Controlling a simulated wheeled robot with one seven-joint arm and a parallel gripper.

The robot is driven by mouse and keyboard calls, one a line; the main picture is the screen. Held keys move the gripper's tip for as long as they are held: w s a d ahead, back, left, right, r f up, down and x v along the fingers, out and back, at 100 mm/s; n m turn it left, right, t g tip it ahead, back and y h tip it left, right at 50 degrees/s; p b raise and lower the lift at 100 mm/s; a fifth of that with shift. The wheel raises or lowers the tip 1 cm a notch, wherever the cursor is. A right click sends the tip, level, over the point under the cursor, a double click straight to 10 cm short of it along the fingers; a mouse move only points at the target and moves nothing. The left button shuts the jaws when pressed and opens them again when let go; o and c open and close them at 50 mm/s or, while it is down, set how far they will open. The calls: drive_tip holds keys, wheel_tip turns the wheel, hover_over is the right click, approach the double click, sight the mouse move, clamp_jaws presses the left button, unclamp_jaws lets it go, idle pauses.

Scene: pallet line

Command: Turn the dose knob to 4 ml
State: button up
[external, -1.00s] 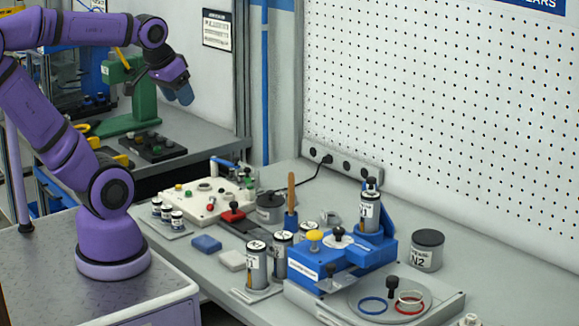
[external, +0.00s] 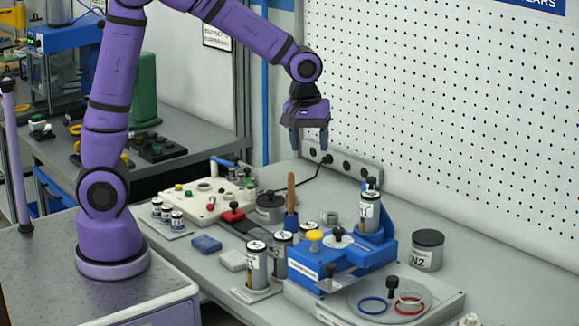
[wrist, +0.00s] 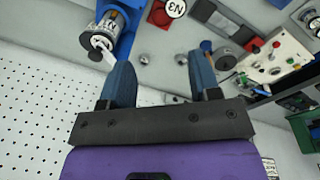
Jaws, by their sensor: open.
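The blue dosing machine (external: 345,262) stands on the right bench. On its top are a black knob on a white round plate (external: 338,238) and a yellow knob (external: 314,236); I cannot read any scale. A labelled canister (external: 369,212) stands upright at its back. My gripper (external: 310,145) is open and empty, pointing down, high above the bench and to the upper left of the machine. In the wrist view the open fingers (wrist: 160,65) have nothing between them. Part of the blue machine (wrist: 127,38) shows at the upper left there, with the canister (wrist: 103,33).
A wooden-handled tool (external: 291,190), labelled canisters (external: 257,265) and a white control panel (external: 205,200) stand left of the machine. A grey pot N2 (external: 427,252) is to its right. A round tray (external: 368,291) with rings lies in front. A pegboard (external: 440,120) rises behind.

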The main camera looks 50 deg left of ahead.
drive_tip(key=n, duration=0.2)
hover_over(339, 229)
wheel_tip(339, 229, down, 7)
drive_tip(key=shift+g, duration=0.4)
wheel_tip(339, 229, down, 11)
drive_tip(key=shift+a+f, duration=0.1)
drive_tip(key=shift+f, duration=0.05)
drive_tip(key=c, duration=0.9)
